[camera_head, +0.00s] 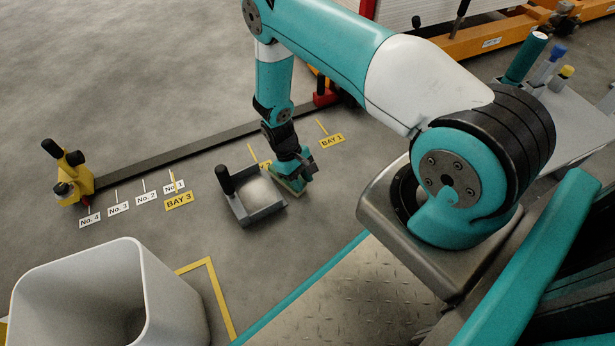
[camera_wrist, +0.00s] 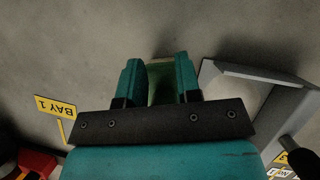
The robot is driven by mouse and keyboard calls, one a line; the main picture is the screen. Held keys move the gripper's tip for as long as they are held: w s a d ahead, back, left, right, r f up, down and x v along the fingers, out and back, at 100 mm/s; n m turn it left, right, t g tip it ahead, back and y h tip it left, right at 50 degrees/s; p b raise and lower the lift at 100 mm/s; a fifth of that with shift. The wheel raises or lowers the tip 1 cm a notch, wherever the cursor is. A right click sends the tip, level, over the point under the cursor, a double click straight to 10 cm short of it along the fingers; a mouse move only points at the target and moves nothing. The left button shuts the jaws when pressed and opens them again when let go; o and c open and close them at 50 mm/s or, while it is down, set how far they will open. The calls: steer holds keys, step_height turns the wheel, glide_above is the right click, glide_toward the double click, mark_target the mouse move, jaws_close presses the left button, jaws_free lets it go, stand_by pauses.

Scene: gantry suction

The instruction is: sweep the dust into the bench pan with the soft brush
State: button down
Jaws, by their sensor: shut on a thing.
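In the wrist view the brush (camera_wrist: 161,92) shows between the two teal fingers of my gripper (camera_wrist: 160,72). The bench pan (camera_head: 266,215), dark grey with an upright black handle, lies on the floor just left of the brush. It also shows at the right of the wrist view (camera_wrist: 265,78). A pale patch (camera_head: 262,191) lies inside the pan; I cannot tell whether it is dust. The brush's underside is hidden.
A white bin (camera_head: 155,265) stands at the lower left. A dark rail (camera_head: 190,147) runs along the floor behind the pan, with a yellow fitting (camera_head: 72,180) at its left end. Floor labels, such as BAY 3 (camera_head: 179,201), lie left of the pan. Open floor lies beyond the rail.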

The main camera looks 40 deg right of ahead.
steer(key=shift+w+a, duration=0.1)
steer(key=shift+a, duration=0.8)
step_height(320, 180, up, 7)
steer(key=p, duration=0.6)
steer(key=shift+d+p, duration=0.15)
steer(key=shift+p, duration=0.15)
steer(key=shift+r, duration=0.1)
